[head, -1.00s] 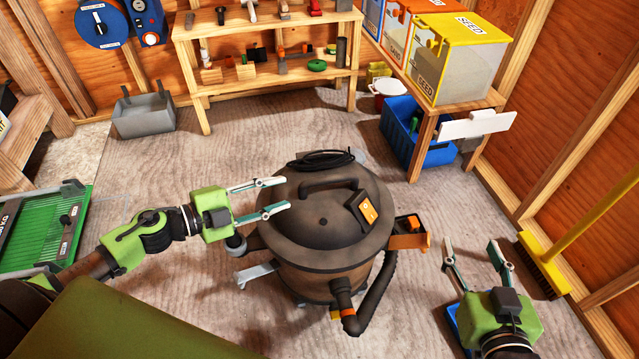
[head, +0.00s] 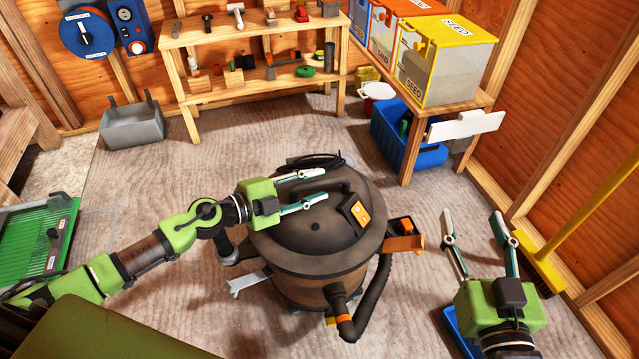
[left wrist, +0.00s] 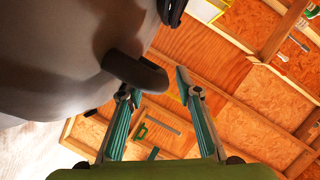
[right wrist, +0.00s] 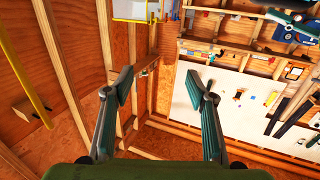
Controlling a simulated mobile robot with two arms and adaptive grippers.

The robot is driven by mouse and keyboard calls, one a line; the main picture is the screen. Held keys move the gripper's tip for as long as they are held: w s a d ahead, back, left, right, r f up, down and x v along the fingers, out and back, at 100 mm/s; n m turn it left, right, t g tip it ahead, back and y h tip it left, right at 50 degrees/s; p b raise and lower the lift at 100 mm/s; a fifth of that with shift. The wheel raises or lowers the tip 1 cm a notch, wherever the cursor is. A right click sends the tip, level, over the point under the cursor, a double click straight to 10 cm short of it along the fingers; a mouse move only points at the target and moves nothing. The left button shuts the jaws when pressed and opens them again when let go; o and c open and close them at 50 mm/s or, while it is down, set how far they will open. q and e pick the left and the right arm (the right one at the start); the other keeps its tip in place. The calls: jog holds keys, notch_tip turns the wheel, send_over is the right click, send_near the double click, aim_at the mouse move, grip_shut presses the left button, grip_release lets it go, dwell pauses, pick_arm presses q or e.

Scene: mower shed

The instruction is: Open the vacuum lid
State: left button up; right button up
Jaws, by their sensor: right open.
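The dark grey vacuum (head: 305,288) stands upright on the floor in the head view. Its round lid (head: 285,228) sits on the drum, with an arched handle (head: 345,188) on top, partly hidden by my left gripper. A grey latch (head: 249,284) sticks out at left and an orange latch (head: 404,243) at right. My left gripper (head: 320,184) is open over the lid beside the handle. In the left wrist view the handle (left wrist: 138,72) reaches toward the space between the open fingers; contact cannot be told. My right gripper (head: 476,216) is open and empty, right of the vacuum.
A black hose (head: 376,300) hangs at the vacuum's front right. A yellow broom (head: 545,262) leans near the right wall. A shelf (head: 255,92) and a blue bin (head: 395,140) stand behind. Floor is clear between vacuum and shelf.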

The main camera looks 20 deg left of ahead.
pick_arm(q)
jog(key=shift+x, duration=0.95)
jog(key=shift+s, duration=0.1)
grip_shut()
